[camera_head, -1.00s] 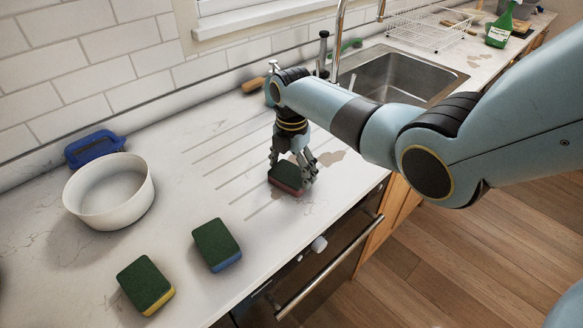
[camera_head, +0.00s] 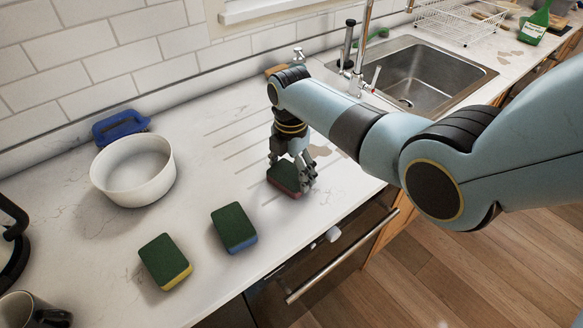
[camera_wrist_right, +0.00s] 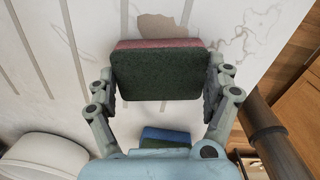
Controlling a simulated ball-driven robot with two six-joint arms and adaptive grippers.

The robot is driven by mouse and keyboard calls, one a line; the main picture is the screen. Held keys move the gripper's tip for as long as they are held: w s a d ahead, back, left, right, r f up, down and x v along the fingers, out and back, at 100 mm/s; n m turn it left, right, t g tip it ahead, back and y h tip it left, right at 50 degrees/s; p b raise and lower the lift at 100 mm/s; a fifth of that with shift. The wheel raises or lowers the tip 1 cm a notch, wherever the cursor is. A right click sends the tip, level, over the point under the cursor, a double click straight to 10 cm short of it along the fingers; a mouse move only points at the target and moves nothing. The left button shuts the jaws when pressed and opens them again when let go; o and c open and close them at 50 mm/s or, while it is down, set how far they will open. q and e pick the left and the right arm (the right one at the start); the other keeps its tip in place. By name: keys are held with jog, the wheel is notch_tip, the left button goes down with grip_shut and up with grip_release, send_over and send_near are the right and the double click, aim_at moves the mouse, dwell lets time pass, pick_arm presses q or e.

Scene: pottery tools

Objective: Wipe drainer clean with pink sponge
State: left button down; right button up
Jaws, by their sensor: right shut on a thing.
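The pink sponge (camera_head: 284,178) has a dark green top and a pink underside. My right gripper (camera_head: 292,182) is shut on it from above, at the drainer grooves (camera_head: 232,138) in the white countertop. In the right wrist view the sponge (camera_wrist_right: 158,75) sits between the two fingers of my right gripper (camera_wrist_right: 158,88), pink edge away from the palm. A brown stain (camera_wrist_right: 160,25) lies just beyond the sponge in that view; part of it also shows right of the gripper in the head view (camera_head: 320,151). My left gripper is not in view.
A blue-based sponge (camera_head: 234,228) and a yellow-based sponge (camera_head: 164,262) lie left of the gripper. The sink (camera_head: 425,75) is behind right, with faucet and rack (camera_head: 460,20). The counter's front edge is close.

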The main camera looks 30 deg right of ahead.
jog(key=shift+w+d+b, duration=0.15)
jog(key=shift+d, duration=1.4)
jog(key=shift+w+d+b, duration=0.1)
jog(key=shift+d+b, duration=0.05)
jog(key=shift+d, duration=1.35)
jog(key=shift+s+a+p, duration=0.15)
jog(key=shift+a+p, duration=0.25)
jog(key=shift+a, duration=0.5)
jog(key=shift+a+f, duration=0.1)
jog(key=shift+a, duration=0.65)
jog(key=shift+d, duration=0.15)
